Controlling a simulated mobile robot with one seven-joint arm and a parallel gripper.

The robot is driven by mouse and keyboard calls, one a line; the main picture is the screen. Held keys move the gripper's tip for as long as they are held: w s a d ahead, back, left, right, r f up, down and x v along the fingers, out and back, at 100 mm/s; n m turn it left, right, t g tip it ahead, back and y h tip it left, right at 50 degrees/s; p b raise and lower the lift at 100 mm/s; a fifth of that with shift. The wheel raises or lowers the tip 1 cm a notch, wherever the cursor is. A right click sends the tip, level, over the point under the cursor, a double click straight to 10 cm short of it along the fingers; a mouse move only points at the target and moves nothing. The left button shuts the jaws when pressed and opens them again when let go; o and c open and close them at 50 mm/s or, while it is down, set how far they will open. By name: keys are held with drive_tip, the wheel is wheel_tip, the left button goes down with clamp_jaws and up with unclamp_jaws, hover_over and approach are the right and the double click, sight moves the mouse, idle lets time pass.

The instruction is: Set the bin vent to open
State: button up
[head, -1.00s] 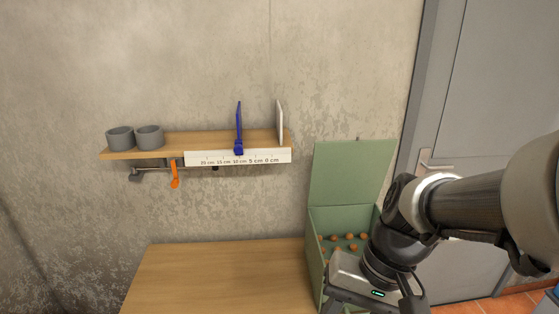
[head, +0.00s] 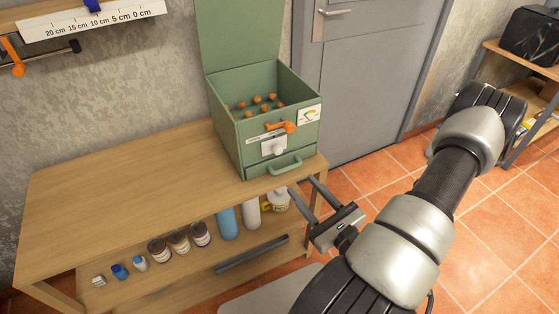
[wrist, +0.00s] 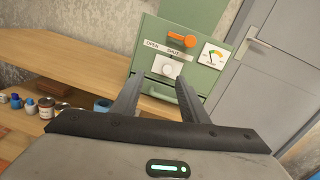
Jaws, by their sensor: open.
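The green bin (head: 238,150) stands on the bench with its lid raised and several small brown round things inside. Its front carries an orange handle (head: 288,127), lying roughly level, which also shows in the wrist view (wrist: 182,40). Below it is a white strip lettered OPEN on the left and SHUT to the right (wrist: 173,50), with a pale plate and round knob (wrist: 167,67) under that. Which mark the vent stands at I cannot tell. My gripper (head: 301,184) is open and empty, in front of and below the bin front, apart from the orange handle.
A gauge (head: 309,115) is on the bin front's right, a green pull handle (head: 285,165) at the bottom. The bench top (head: 120,170) is clear left of the bin. Bottles and jars (head: 227,223) stand on the lower shelf. A grey door (head: 360,90) is behind.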

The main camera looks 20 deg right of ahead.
drive_tip(key=d+f+m+h, duration=0.1)
drive_tip(key=f, duration=0.1)
drive_tip(key=b, duration=0.3)
approach(279, 152)
drive_tip(key=shift+h, duration=0.3)
drive_tip(key=w, duration=0.9)
drive_tip(key=shift+w+a, duration=0.1)
drive_tip(key=shift+a, duration=0.25)
drive_tip(key=shift+c, duration=0.4)
clamp_jaws()
